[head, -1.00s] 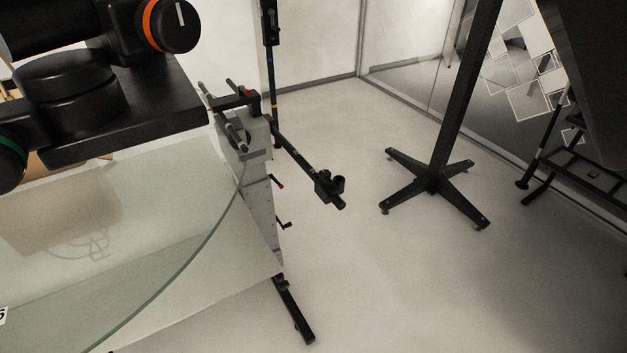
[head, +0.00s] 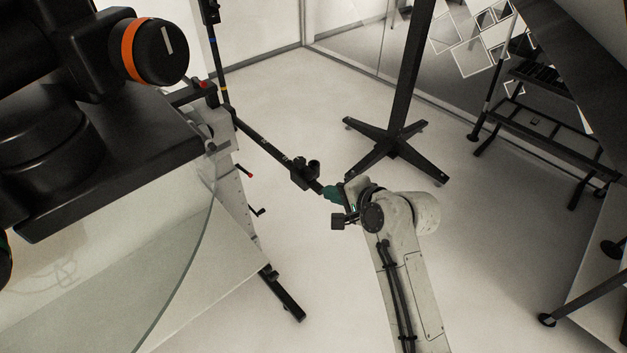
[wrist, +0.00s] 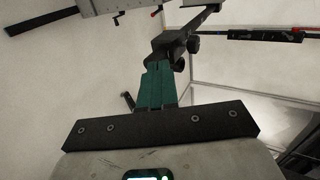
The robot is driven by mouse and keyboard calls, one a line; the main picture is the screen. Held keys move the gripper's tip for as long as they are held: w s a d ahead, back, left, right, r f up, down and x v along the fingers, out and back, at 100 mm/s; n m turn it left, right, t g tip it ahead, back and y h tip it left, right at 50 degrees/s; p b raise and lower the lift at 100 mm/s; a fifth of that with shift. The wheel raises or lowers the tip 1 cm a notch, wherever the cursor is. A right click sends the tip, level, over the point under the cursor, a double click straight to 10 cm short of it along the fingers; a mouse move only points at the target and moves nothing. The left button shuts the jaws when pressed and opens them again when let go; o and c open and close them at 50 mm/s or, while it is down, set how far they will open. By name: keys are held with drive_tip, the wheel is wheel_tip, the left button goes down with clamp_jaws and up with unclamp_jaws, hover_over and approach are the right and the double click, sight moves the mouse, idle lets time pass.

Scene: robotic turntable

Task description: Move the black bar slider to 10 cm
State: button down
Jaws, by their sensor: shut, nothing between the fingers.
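The black bar (head: 262,145) slants down to the right from an upright post beside the glass-topped table. A black slider with knobs (head: 304,171) sits near its lower free end. In the wrist view the slider (wrist: 176,44) shows just beyond my fingertips. My gripper (head: 330,191) has teal fingers and is at the bar's free end, just right of and below the slider. In the wrist view my gripper (wrist: 158,68) has its fingers together with nothing between them. I cannot tell whether the fingertips touch the bar or slider. Any scale marks are too small to read.
The glass table top (head: 190,270) and large black equipment with an orange ring (head: 128,50) fill the left. A black stand on a four-legged base (head: 395,145) stands behind my gripper. Black shelving (head: 545,125) is at right. The floor between is open.

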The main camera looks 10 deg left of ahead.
sight(295, 164)
drive_tip(key=w+a, duration=0.1)
drive_tip(key=w+a+f, duration=0.1)
drive_tip(key=a, duration=0.1)
drive_tip(key=w+a, duration=0.2)
drive_tip(key=shift+f, duration=0.25)
drive_tip(key=shift+a, duration=0.2)
drive_tip(key=w+a+b, duration=0.1)
drive_tip(key=a, duration=0.1)
drive_tip(key=w+a+b, duration=0.1)
drive_tip(key=w+a, duration=0.1)
drive_tip(key=w+a+b, duration=0.1)
drive_tip(key=w+a, duration=0.1)
drive_tip(key=shift+f+b, duration=0.3)
drive_tip(key=shift+f, duration=0.05)
drive_tip(key=shift+w+a+r+b, duration=0.15)
drive_tip(key=shift+a+r+b, duration=0.05)
drive_tip(key=shift+b, duration=0.1)
drive_tip(key=shift+w+a, duration=0.35)
drive_tip(key=shift+a, duration=0.15)
drive_tip(key=shift+r, duration=0.15)
